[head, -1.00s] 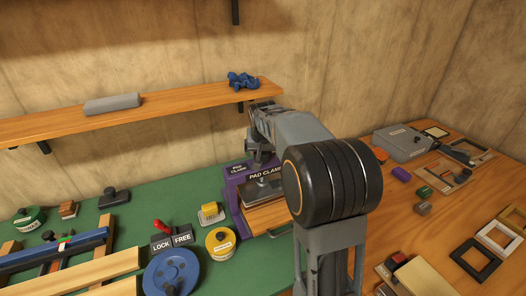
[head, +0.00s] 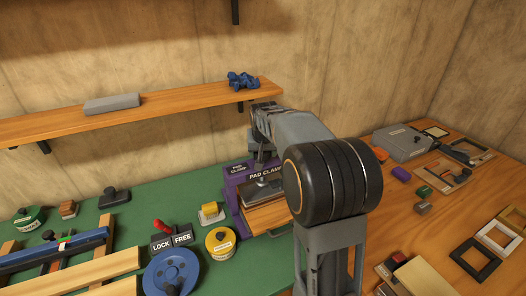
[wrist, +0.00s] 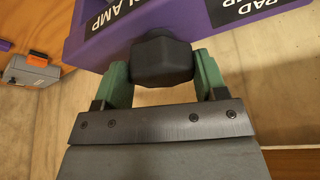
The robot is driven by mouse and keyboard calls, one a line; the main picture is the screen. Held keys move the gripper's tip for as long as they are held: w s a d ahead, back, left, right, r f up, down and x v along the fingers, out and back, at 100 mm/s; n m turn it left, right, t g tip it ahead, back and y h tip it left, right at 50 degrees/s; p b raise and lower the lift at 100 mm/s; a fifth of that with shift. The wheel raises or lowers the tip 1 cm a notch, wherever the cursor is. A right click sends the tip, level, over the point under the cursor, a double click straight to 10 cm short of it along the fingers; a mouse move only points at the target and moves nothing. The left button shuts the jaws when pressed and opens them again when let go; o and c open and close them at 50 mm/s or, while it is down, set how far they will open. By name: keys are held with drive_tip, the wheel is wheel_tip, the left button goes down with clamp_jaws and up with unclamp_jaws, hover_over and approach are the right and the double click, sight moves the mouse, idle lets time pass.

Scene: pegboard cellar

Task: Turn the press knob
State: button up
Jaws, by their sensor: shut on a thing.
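The press is a purple frame (head: 235,185) with "PAD CLAMP" labels, standing at the back of the bench in the head view. Its purple body also shows at the top of the wrist view (wrist: 90,45). The press knob (wrist: 162,60) is dark and faceted, in the wrist view. My gripper (wrist: 162,72) has its green fingers on both sides of the knob and is shut on it. In the head view my arm hides part of the press, and the knob cannot be made out clearly.
A wooden shelf (head: 150,115) runs along the wall above the press, with a grey block (head: 112,103) and a blue bundle (head: 243,80). A blue wheel (head: 171,274) and a yellow spool (head: 221,243) stand left of the press. Several small items lie on the right bench.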

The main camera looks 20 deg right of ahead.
drive_tip(key=n+y, duration=0.1)
drive_tip(key=n, duration=0.3)
drive_tip(key=shift+y, duration=0.3)
drive_tip(key=o, duration=0.9)
drive_tip(key=shift+o, duration=0.2)
drive_tip(key=v, duration=1.3)
drive_tip(key=shift+s+r, duration=0.3)
drive_tip(key=shift+r, duration=0.05)
